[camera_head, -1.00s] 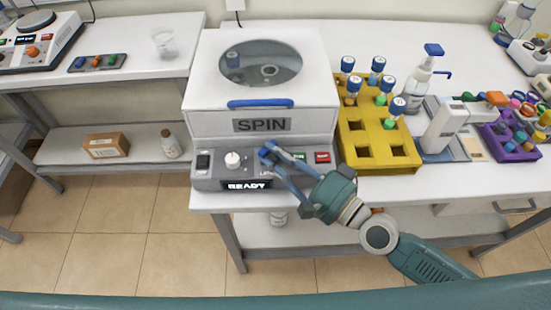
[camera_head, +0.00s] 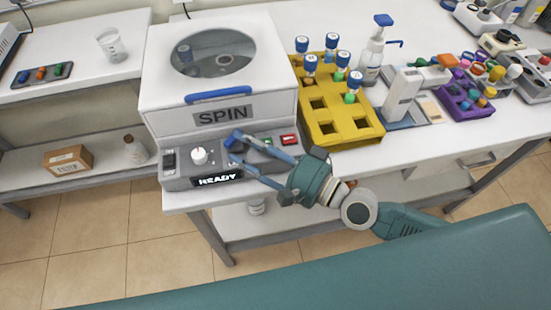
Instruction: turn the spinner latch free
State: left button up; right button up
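The spinner (camera_head: 221,103) is a white box marked SPIN, with a round window in its lid and a blue handle (camera_head: 232,96). Its grey front panel (camera_head: 177,184) has a white knob (camera_head: 199,155), a lit READY display (camera_head: 218,179) and a red button (camera_head: 289,140). My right gripper (camera_head: 234,148) reaches in from the right, with its blue-tipped fingers at the panel between the white knob and the buttons. The fingers cover the latch spot, so the latch and its grip cannot be made out. My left gripper is out of view.
A yellow rack (camera_head: 357,142) with blue-capped tubes stands right of the spinner, near a pump bottle (camera_head: 372,55) and a purple rack (camera_head: 464,119). A beaker (camera_head: 111,45) stands on the left table. The bench's front edge runs below my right wrist.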

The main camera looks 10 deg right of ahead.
jog(key=v, duration=1)
jog(key=shift+s+d, duration=0.2)
jog(key=shift+d, duration=0.05)
